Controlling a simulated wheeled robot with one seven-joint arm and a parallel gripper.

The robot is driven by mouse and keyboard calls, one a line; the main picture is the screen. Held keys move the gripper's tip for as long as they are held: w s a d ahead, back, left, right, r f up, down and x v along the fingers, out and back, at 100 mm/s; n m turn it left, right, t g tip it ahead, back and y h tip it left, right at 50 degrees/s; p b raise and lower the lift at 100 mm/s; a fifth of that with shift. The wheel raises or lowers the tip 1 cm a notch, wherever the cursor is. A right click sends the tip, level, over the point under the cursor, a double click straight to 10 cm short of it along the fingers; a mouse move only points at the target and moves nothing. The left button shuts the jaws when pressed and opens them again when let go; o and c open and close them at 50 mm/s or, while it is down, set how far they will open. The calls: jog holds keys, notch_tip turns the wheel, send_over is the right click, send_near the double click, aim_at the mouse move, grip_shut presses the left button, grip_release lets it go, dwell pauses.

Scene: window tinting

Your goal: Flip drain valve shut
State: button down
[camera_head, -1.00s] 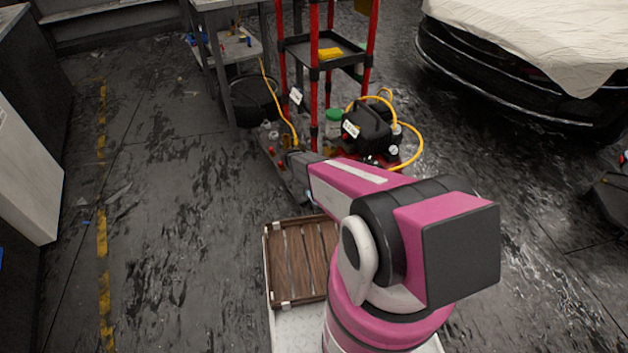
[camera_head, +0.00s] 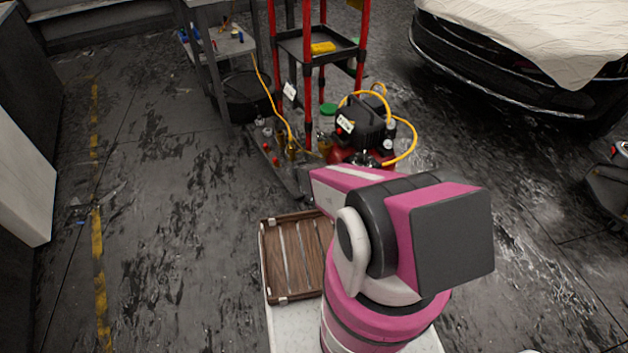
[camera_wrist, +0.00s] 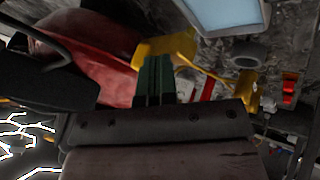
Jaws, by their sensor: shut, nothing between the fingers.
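My gripper (camera_wrist: 153,80) shows in the wrist view as dark green fingers, shut and empty. Just beyond the fingertips is a yellow part (camera_wrist: 172,46), close to the red tank (camera_wrist: 90,58). I cannot tell whether it is the drain valve's lever or whether the fingers touch it. A second yellow piece (camera_wrist: 247,88) is farther right. In the head view, the compressor (camera_head: 362,124) has a black top, a red tank below and a yellow hose. My arm hides the gripper there, and no drain valve can be made out.
A red-post rack (camera_head: 275,75) stands behind the compressor. Bottles and small brass-coloured items (camera_head: 291,148) are on a low dark platform left of it. A brown slatted crate (camera_head: 293,270) is nearer. A covered car (camera_head: 500,75) is at right. Floor on the left is open.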

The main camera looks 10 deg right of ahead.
jog(key=n, duration=0.1)
jog(key=d+n+t+y, duration=0.1)
jog(key=shift+s+d+n, duration=0.25)
jog(key=shift+s+n, duration=0.05)
jog(key=shift+s, duration=0.05)
jog(key=shift+w, duration=0.15)
jog(key=shift+w+a, duration=0.1)
jog(key=shift+w, duration=0.5)
jog(key=shift+a, duration=0.1)
